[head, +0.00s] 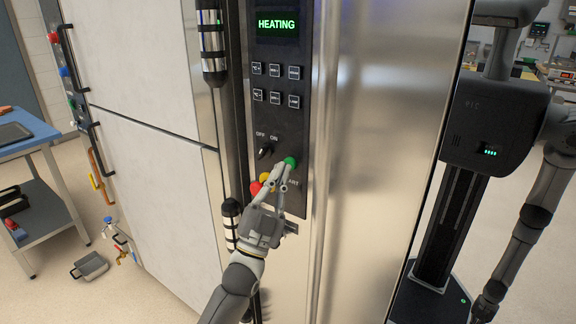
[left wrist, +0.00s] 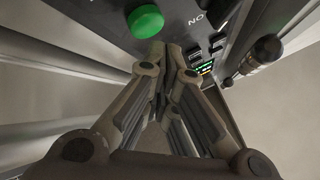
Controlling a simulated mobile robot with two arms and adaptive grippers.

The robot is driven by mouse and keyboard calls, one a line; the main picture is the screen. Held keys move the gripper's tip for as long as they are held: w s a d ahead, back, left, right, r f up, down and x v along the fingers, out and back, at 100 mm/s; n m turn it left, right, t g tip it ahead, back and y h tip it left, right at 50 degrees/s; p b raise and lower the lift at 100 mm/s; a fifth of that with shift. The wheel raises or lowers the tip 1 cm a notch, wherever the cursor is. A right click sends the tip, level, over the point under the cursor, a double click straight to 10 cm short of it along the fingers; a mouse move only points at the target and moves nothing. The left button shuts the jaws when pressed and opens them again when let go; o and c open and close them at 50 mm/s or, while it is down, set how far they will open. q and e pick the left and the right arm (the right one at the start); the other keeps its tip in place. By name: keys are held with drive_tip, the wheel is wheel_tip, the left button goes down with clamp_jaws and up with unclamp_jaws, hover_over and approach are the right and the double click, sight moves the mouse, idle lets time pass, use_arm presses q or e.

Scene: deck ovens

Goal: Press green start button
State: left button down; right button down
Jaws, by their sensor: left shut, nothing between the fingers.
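The green start button (head: 290,161) is on the dark control panel (head: 278,115) of the oven, above partly covered "ART" lettering. My left gripper (head: 283,175) is shut and empty, its fingertips at the lower edge of the button in the head view. In the left wrist view the round green button (left wrist: 145,20) shows whole, just beyond and left of the closed fingertips (left wrist: 168,48). I cannot tell whether they touch it. The panel's display (head: 277,23) reads HEATING in green. My right gripper is not in view.
An OFF/ON knob (head: 265,152) is left of the green button. A red button (head: 256,188) and a yellow one (head: 266,178) lie close beside my left fingers. Several square keys (head: 275,84) are above. A blue-topped cart (head: 30,130) stands at left.

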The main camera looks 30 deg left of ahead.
use_arm(q)
drive_tip(key=shift+w, duration=0.1)
idle(0.5)
drive_tip(key=shift+w, duration=0.35)
drive_tip(key=shift+w+d, duration=0.1)
drive_tip(key=shift+w, duration=0.3)
idle(0.6)
drive_tip(key=shift+s, duration=0.9)
drive_tip(key=shift+s+a+p, duration=0.15)
drive_tip(key=shift+s+p, duration=0.25)
drive_tip(key=shift+s, duration=0.85)
drive_tip(key=shift+s+a+p, duration=0.1)
drive_tip(key=shift+s+p, duration=0.3)
drive_tip(key=shift+s, duration=0.85)
